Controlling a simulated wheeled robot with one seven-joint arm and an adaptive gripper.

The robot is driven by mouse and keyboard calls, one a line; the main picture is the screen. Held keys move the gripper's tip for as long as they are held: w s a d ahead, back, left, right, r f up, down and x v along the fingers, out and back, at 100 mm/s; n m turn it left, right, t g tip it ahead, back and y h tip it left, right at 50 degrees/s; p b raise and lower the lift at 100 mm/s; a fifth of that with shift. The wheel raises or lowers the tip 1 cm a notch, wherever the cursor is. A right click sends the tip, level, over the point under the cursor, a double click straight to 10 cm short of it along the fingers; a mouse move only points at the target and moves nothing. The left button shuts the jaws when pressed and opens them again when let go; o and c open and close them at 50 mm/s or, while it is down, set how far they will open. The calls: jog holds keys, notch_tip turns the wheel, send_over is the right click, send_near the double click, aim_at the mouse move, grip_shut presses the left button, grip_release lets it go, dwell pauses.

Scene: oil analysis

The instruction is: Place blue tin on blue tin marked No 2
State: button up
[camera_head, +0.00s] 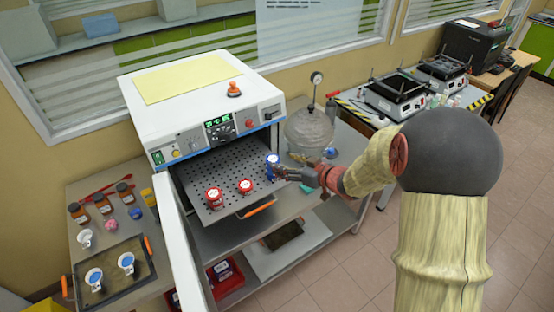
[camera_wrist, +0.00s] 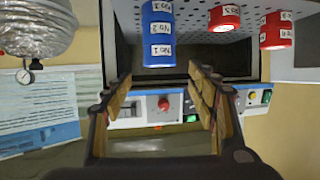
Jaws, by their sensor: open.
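A stack of blue tins (camera_head: 272,160) stands at the right front of the perforated oven shelf. It also shows in the wrist view (camera_wrist: 158,34), one tin over another, with small white number labels. The lowest blue tin in that picture seems to bear No 1; the other labels are hard to read. My gripper (camera_head: 279,172) is at the stack's right front side in the head view. In the wrist view my gripper (camera_wrist: 160,71) is open, its fingertips near the stack's end, with nothing held between them. Fingertip contact with the tins cannot be told.
Two red tins (camera_head: 213,197) (camera_head: 245,187) stand on the perforated shelf (camera_head: 232,167) left of the stack. The oven (camera_head: 203,97) is open, its door (camera_head: 186,243) at left. A glass vessel with gauge (camera_head: 309,130) stands right. A tray (camera_head: 112,290) holds two white-topped items.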

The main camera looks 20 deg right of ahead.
jog(key=s+d+r+m+h, duration=0.2)
jog(key=s+d+r+h, duration=0.25)
jog(key=r, duration=0.25)
jog(key=s+d+r+m+h, duration=0.25)
jog(key=s+r+h, duration=0.2)
jog(key=r, duration=0.35)
jog(key=s+a+g+y, duration=0.1)
jog(key=s+a+g, duration=0.2)
jog(key=s, duration=1)
jog(key=s+a+g+y, duration=0.2)
jog(key=s+a, duration=0.5)
jog(key=s, duration=0.5)
jog(key=shift+s+m+g, duration=0.35)
jog(key=shift+m+g, duration=0.1)
jog(key=shift+g, duration=0.25)
notch_tip(320, 180, down, 11)
jog(key=b, duration=1)
jog(key=shift+r, duration=0.15)
